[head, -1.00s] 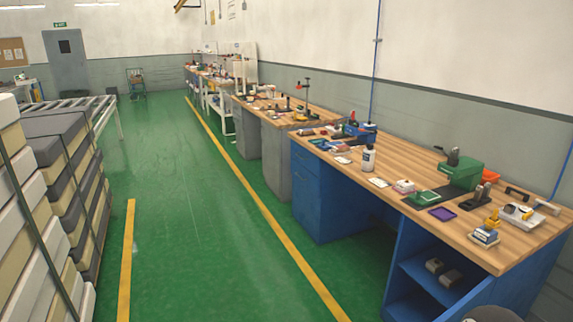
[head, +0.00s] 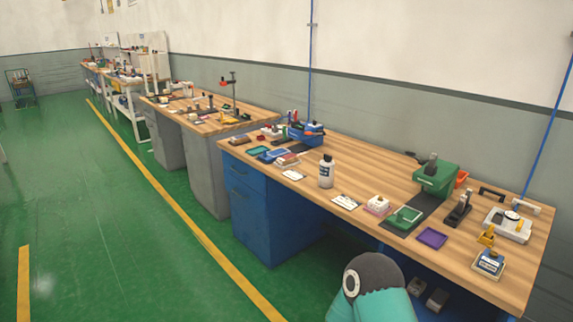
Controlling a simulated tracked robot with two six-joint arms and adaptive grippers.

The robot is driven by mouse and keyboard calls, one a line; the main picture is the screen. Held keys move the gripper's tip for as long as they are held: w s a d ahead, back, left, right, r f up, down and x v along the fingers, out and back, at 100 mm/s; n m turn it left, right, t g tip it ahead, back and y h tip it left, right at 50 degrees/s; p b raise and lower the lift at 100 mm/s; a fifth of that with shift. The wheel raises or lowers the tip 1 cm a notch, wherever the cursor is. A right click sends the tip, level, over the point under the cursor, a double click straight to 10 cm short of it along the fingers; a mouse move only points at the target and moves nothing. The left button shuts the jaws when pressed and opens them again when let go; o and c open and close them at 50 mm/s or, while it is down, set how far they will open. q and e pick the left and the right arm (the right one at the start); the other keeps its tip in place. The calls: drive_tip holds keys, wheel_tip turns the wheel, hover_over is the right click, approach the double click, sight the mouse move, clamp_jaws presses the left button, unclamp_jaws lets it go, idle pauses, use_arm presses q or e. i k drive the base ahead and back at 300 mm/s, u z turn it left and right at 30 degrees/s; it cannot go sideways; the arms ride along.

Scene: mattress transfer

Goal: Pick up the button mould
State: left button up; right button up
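I cannot tell for sure which small item is the button mould. On the near wooden workbench (head: 345,170) stand a green machine (head: 437,178) on a dark mat, a low green tray-like piece (head: 404,218) in front of it, and a purple tray (head: 432,238). To the right are a small blue and white block (head: 489,263), a yellow piece (head: 487,235) and a black stapler-like tool (head: 460,209). Part of my teal arm, with a dark rounded cap, shows at the bottom, in front of the bench. Neither gripper is in view.
Other benches (head: 210,112) line the wall. The green floor (head: 110,220) to the left is clear.

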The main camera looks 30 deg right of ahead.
sight(326, 170)
drive_tip(key=z, duration=0.2)
drive_tip(key=i, duration=1.45)
drive_tip(key=z, duration=0.8)
drive_tip(key=i, duration=1.2)
drive_tip(key=z, duration=0.5)
